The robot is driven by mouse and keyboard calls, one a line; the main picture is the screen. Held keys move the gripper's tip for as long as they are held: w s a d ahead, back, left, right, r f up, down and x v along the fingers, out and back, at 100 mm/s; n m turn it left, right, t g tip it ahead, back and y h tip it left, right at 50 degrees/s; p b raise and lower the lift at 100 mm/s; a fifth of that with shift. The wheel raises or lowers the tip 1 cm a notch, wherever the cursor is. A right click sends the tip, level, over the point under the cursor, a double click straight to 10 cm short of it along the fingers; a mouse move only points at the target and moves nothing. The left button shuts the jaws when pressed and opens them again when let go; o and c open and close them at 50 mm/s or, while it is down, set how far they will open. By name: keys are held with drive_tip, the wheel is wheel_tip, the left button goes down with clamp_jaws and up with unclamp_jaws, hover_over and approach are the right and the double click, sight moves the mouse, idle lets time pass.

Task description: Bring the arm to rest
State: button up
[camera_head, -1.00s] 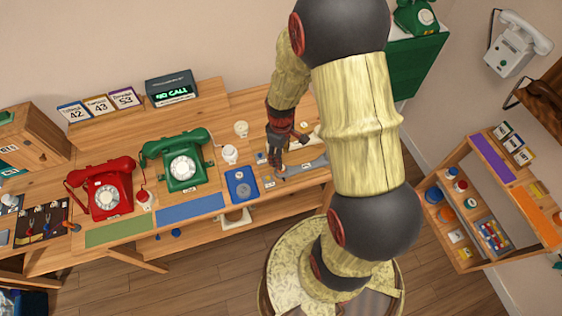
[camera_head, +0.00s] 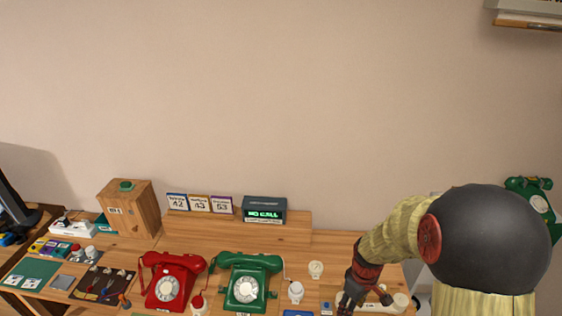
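My arm (camera_head: 485,240) rises at the lower right of the head view and bends down to the left toward the table. My gripper (camera_head: 350,300) is small and dark at the bottom edge, over the right part of the table. Its fingers are partly cut off, and I cannot tell whether they are open or shut. It is to the right of the green dial phone (camera_head: 245,283) and the red dial phone (camera_head: 170,282), both with their handsets on top.
The wooden table (camera_head: 290,236) carries a display reading "NO CALL" (camera_head: 264,211), number cards (camera_head: 201,203) and a wooden box (camera_head: 129,208). A white cup (camera_head: 295,291) stands left of my gripper. Another green phone (camera_head: 537,203) is at the far right.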

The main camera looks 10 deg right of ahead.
drive_tip(key=s+a+r+m+t+b, duration=0.2)
drive_tip(key=s+a+r+b, duration=0.2)
drive_tip(key=r, duration=0.6)
drive_tip(key=s+a+r+m+t+b, duration=0.3)
drive_tip(key=s+a+r+b, duration=0.2)
drive_tip(key=s+a+r, duration=0.3)
wheel_tip(320, 180, up, 2)
drive_tip(key=shift+s+r+t, duration=0.1)
drive_tip(key=shift+s+t, duration=0.1)
drive_tip(key=shift+t, duration=0.1)
